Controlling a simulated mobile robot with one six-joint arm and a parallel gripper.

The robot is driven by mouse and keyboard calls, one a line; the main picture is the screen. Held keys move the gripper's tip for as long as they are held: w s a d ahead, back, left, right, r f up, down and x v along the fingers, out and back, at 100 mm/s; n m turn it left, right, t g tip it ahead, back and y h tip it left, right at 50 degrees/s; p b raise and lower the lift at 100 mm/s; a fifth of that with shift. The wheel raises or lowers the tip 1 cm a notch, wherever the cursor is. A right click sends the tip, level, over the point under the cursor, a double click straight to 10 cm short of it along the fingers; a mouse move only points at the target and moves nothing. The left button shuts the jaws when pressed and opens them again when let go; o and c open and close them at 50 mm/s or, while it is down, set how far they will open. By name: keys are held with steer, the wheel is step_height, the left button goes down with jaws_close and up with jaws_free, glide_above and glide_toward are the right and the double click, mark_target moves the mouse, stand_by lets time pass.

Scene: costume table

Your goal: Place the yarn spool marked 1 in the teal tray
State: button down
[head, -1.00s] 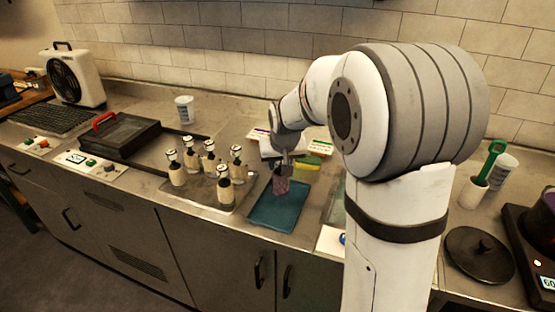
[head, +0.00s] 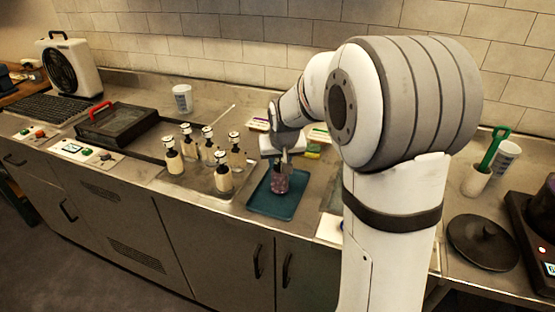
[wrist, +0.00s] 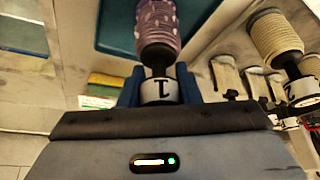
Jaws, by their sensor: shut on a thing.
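The yarn spool marked 1 (head: 280,182) has purple speckled yarn. It is upright in my gripper (head: 284,158), over the teal tray (head: 264,206). In the wrist view the spool (wrist: 158,28) has a black neck and a white cap with a 1, and the blue fingers of my gripper (wrist: 158,90) are shut on that cap. The tray (wrist: 115,28) shows behind the spool there. I cannot tell whether the spool's base touches the tray floor.
Several cream spools (head: 222,178) with white caps stand on a metal tray left of the teal tray. One cream spool (wrist: 272,35) is close beside mine in the wrist view. Yellow and green blocks (head: 313,151) lie behind the tray. A black lidded box (head: 118,130) is further left.

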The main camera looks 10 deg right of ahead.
steer(key=shift+f+b, duration=0.35)
steer(key=shift+f, duration=0.1)
steer(key=c, duration=1)
jaws_free()
steer(key=shift+o, duration=0.5)
steer(key=o, duration=0.3)
steer(key=shift+s, duration=0.1)
steer(key=shift+r, duration=0.15)
